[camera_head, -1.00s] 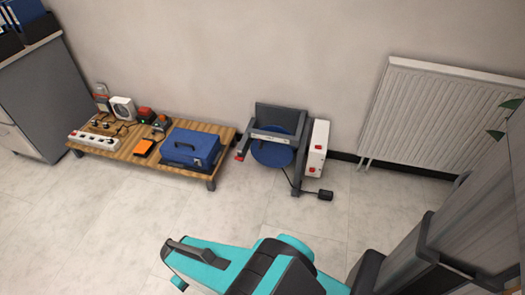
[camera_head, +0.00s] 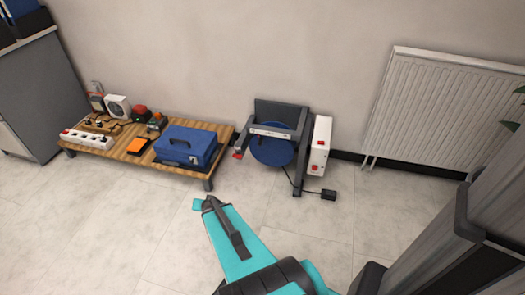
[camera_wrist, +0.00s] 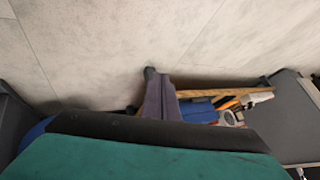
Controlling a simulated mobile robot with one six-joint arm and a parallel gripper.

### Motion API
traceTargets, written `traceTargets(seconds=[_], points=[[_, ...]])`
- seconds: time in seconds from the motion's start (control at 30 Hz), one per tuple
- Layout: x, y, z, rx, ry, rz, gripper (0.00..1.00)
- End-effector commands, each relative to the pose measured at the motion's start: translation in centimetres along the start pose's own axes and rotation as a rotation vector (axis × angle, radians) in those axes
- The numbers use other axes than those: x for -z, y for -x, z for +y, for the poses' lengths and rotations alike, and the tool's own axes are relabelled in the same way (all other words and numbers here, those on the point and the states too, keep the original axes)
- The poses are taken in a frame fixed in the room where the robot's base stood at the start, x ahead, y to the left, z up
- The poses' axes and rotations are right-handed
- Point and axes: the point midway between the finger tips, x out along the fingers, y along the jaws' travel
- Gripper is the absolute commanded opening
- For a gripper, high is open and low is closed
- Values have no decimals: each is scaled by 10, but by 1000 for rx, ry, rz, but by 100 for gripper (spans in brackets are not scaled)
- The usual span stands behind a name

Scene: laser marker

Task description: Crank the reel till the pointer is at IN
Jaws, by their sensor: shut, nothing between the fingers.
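The reel (camera_head: 271,152) is a blue drum in a dark grey floor frame against the wall, in the head view. A pale strip (camera_head: 270,133) crosses its front; its lettering and any pointer are too small to read. A small red grip (camera_head: 238,154), which looks like the crank handle, sticks out at the reel's left. My arm reaches up from the bottom of the head view, its end on the floor side of the reel and apart from it. My gripper (camera_wrist: 152,76) shows in the wrist view, shut and empty. A blue edge, possibly the drum, shows at that view's left.
A low wooden bench (camera_head: 178,172) left of the reel carries a blue case (camera_head: 186,148), a power strip (camera_head: 87,139) and several devices. A white box (camera_head: 320,143) with red buttons adjoins the reel's right. A black pedal-like block (camera_head: 329,195) lies on the floor. A radiator (camera_head: 440,112) is at right.

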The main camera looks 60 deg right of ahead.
Motion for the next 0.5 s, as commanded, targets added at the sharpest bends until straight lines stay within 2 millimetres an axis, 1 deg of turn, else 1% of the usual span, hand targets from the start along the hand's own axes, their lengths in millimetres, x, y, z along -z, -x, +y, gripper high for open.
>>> traceTargets(seconds=[0.03, 0.13, 0.23, 0.3, 0.37, 0.4, 0.5], points=[[21, -8, 14, 4, -51, 61, 0], [63, -11, 36, 16, -143, 180, 0], [106, -9, 61, 29, -233, 302, 0], [133, -4, 82, 37, -292, 388, 0], [157, 1, 101, 41, -341, 465, 0], [172, 6, 114, 45, -373, 515, 0], [205, 20, 145, 55, -443, 633, 0]])
